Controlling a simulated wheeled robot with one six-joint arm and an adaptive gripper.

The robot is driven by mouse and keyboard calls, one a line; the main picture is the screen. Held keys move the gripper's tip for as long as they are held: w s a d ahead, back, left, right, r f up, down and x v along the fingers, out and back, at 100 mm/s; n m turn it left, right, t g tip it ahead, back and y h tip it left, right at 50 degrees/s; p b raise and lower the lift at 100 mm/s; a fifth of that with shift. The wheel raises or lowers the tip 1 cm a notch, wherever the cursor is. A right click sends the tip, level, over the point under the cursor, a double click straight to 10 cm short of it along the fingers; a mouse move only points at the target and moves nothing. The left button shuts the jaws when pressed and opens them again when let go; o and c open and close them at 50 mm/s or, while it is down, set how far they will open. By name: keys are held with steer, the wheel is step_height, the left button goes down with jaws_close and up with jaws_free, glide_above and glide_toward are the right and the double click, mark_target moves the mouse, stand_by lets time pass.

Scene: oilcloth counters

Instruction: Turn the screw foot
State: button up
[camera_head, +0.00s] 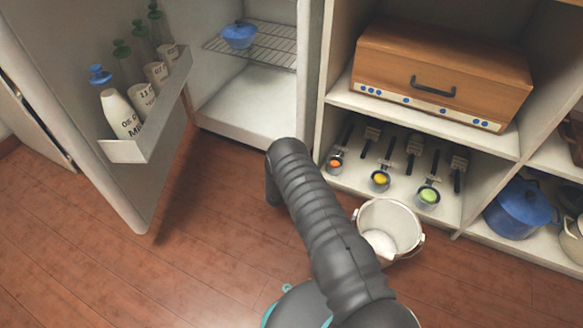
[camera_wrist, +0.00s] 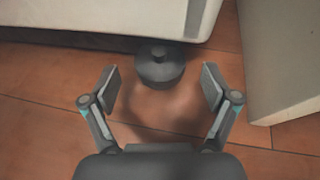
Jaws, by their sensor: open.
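The screw foot (camera_wrist: 159,68) shows in the wrist view as a dark grey round disc with a small knob on top, just below the lower edge of a white cabinet. My gripper (camera_wrist: 160,84) is open in the wrist view, with one finger on each side of the foot and slightly nearer to me. Neither finger visibly touches it. In the head view my dark arm reaches toward the base of the open fridge (camera_head: 240,112). The gripper and the foot are hidden there.
The open fridge door (camera_head: 75,130) with bottles in its rack (camera_head: 150,145) stands at the left. A white bucket (camera_head: 407,213) is on the floor right of my arm. Shelves (camera_head: 345,180) with tools and a wooden box (camera_head: 490,65) stand at the right. The front-left floor is clear.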

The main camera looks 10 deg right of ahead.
steer(key=shift+x, duration=1.9)
steer(key=c, duration=1.2)
steer(key=shift+b, duration=0.3)
steer(key=shift+f+h+b, duration=0.1)
steer(key=shift+h+b, duration=0.2)
steer(key=shift+b, duration=0.15)
steer(key=shift+f+m+h+b, duration=0.15)
steer(key=shift+m+h+b, duration=0.35)
steer(key=shift+b, duration=0.4)
steer(key=shift+m+g+h+b, duration=0.5)
steer(key=shift+m+g+b, duration=0.1)
steer(key=shift+m+b, duration=0.15)
steer(key=shift+r+m+g+h, duration=0.25)
steer(key=shift+m+g+h, duration=1.15)
steer(key=shift+m, duration=0.25)
steer(key=shift+d, duration=0.1)
